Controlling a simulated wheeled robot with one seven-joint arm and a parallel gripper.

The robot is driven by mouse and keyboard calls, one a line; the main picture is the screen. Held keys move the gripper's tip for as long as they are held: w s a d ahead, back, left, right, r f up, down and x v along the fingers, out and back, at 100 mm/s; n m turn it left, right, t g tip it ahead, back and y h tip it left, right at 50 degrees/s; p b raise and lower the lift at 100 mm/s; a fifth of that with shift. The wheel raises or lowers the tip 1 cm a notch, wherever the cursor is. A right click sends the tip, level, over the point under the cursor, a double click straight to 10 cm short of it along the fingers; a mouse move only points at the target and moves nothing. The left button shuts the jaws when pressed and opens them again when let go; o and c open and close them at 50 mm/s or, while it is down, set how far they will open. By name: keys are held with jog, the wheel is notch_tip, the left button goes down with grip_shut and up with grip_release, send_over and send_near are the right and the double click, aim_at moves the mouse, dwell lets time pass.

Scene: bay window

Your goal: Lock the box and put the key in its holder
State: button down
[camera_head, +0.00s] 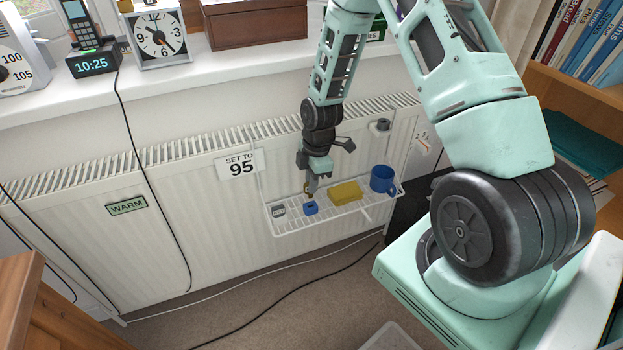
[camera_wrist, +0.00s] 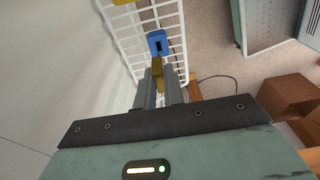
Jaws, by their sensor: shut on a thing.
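My gripper (camera_head: 312,182) is low over the white wire rack on the radiator. In the wrist view my gripper (camera_wrist: 158,82) is shut on a brass-coloured key (camera_wrist: 156,68), which points away from the fingers. A small blue block with a dark slot (camera_wrist: 157,42), seemingly the key holder, is straight ahead of the key; it also shows in the head view (camera_head: 310,208), just below my gripper. I cannot tell whether the key touches the block. A brown wooden box (camera_head: 252,26) stands on the windowsill with its lid seemingly down; its lock is not visible.
The wire rack (camera_head: 285,229) also carries a yellow sponge-like block (camera_head: 345,193), a blue mug (camera_head: 382,179) and a small grey item (camera_head: 279,211). The radiator (camera_head: 190,210) is close behind. A black cable (camera_head: 150,185) hangs at left. A bookshelf stands at right.

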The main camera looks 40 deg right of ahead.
aim_at(312, 196)
jog(key=shift+f+b, duration=0.45)
jog(key=shift+f, duration=0.65)
jog(key=shift+r+p, duration=0.1)
jog(key=shift+p, duration=0.5)
dwell(0.8)
jog(key=shift+f+b, duration=0.85)
jog(key=shift+f, duration=0.8)
jog(key=c, duration=1.4)
grip_release()
jog(key=shift+c, duration=0.2)
jog(key=shift+o, duration=0.2)
jog(key=shift+r, duration=0.1)
notch_tip(312, 196, up, 17)
jog(key=d+p, duration=0.2)
jog(key=p, duration=0.1)
jog(key=shift+s, duration=0.3)
